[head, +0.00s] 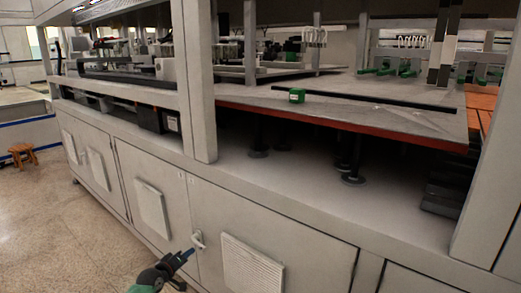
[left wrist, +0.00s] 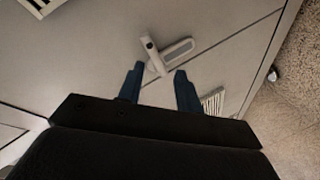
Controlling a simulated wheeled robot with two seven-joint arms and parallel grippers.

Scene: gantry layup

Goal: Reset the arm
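My left gripper (head: 187,254) is at the bottom of the head view, in front of the grey cabinet doors. Its blue fingertips point at a white door handle (head: 198,240). In the left wrist view the two fingers (left wrist: 158,78) are spread apart with nothing held between them. The handle (left wrist: 153,56) shows just beyond and between the fingertips there; I cannot tell whether they touch it. My right gripper is in neither view.
Grey cabinet doors (head: 150,165) with vent panels run along the gantry's base. Above them is a large plate (head: 350,103) carrying a small green block (head: 297,95) and a dark rod (head: 390,102). A wooden stool (head: 22,152) stands far left. The floor (head: 50,230) at left is clear.

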